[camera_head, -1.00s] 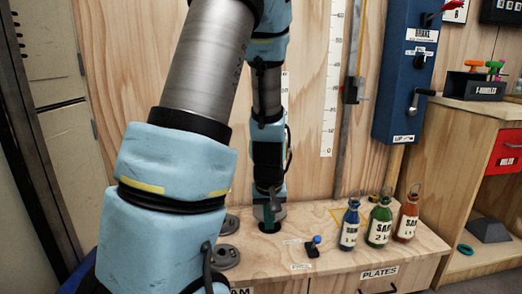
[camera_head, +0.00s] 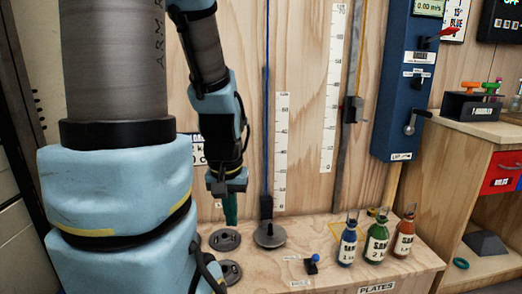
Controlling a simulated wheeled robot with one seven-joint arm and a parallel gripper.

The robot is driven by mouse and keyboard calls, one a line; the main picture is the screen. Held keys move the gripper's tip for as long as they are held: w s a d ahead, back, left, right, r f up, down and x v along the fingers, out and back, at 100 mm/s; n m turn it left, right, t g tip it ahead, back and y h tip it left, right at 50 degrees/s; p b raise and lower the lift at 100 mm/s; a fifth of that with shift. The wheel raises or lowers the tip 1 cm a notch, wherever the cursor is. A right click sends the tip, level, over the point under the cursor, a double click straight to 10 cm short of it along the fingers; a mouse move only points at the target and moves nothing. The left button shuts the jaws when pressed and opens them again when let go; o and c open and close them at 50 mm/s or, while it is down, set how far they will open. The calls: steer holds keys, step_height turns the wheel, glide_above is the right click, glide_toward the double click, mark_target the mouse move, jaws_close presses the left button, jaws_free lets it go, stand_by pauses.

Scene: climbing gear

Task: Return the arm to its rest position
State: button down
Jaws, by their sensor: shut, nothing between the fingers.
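My arm fills the left of the view, with a large blue-and-grey link in front. My gripper (camera_head: 230,210) hangs at the end of the farther links, pointing down above the left part of the wooden bench (camera_head: 330,232). Its green fingers are shut with nothing visible between them. It is just above and behind a grey disc plate (camera_head: 225,239). The gripper appears apart from the plate, though the exact gap is hard to tell.
A weight disc (camera_head: 269,235) sits under a blue cord beside a ruler (camera_head: 281,150). A blue crank box (camera_head: 408,85) is on the wall.

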step_height(320, 180, up, 19)
steer(key=p, duration=1.6)
steer(key=shift+f+p, duration=0.15)
steer(key=shift+p, duration=0.15)
